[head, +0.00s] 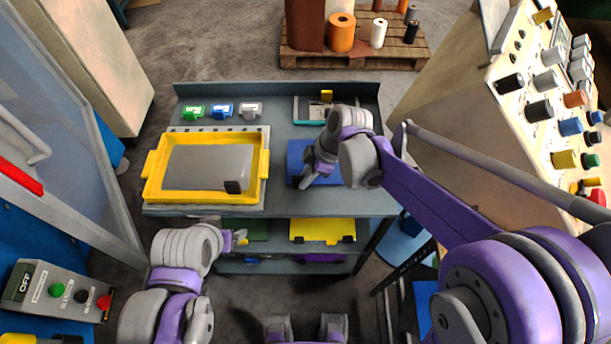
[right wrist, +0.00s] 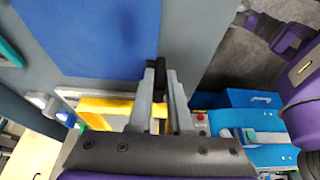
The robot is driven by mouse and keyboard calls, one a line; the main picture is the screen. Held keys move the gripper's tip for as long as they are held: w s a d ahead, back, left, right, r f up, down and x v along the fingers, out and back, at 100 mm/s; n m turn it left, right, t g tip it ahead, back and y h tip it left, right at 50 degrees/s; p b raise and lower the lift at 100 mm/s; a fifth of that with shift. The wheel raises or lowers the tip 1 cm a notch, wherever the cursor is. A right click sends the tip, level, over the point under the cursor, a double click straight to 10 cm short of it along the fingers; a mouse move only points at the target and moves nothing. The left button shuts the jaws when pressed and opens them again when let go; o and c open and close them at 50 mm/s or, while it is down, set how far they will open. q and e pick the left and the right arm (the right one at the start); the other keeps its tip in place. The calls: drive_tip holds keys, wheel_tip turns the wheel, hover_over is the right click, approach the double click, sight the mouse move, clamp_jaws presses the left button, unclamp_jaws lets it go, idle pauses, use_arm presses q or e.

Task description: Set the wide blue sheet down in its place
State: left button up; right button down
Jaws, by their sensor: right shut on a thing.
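The wide blue sheet (head: 297,152) is over the right part of the grey workbench (head: 280,205). My right gripper (head: 308,178) is at its front edge. In the right wrist view, the right gripper (right wrist: 161,75) is shut on a dark tab at the edge of the blue sheet (right wrist: 120,38). I cannot tell whether the sheet touches the bench. My right arm hides part of it. My left gripper (head: 238,239) is low in front of the bench, by the lower shelf; its fingers are too small to read.
A yellow frame (head: 205,197) around a grey plate (head: 208,166) stands on the bench's left. Small green, blue and grey items line the back. A teal-edged fixture (head: 308,112) is at back right. A yellow sheet (head: 322,230) and a green sheet (head: 257,230) lie below.

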drive_tip(key=shift+f+b, duration=0.35)
drive_tip(key=shift+f, duration=0.15)
drive_tip(key=c, duration=0.8)
unclamp_jaws()
drive_tip(key=shift+o, duration=0.2)
drive_tip(key=v, duration=1)
drive_tip(key=shift+d+r+p, duration=0.2)
drive_tip(key=shift+r+p, duration=0.15)
drive_tip(key=shift+p, duration=0.05)
drive_tip(key=s+d+f+m+t+h, duration=0.2)
drive_tip(key=s+d+f+m, duration=0.1)
drive_tip(key=s+d+m, duration=0.3)
drive_tip(key=s+d+f+m+t+h, duration=0.2)
drive_tip(key=s+d+m, duration=0.5)
drive_tip(key=m, duration=0.5)
drive_tip(key=s+f+t, duration=0.1)
drive_tip(key=s, duration=0.1)
drive_tip(key=shift+s+d, duration=0.3)
drive_tip(key=shift+s, duration=0.05)
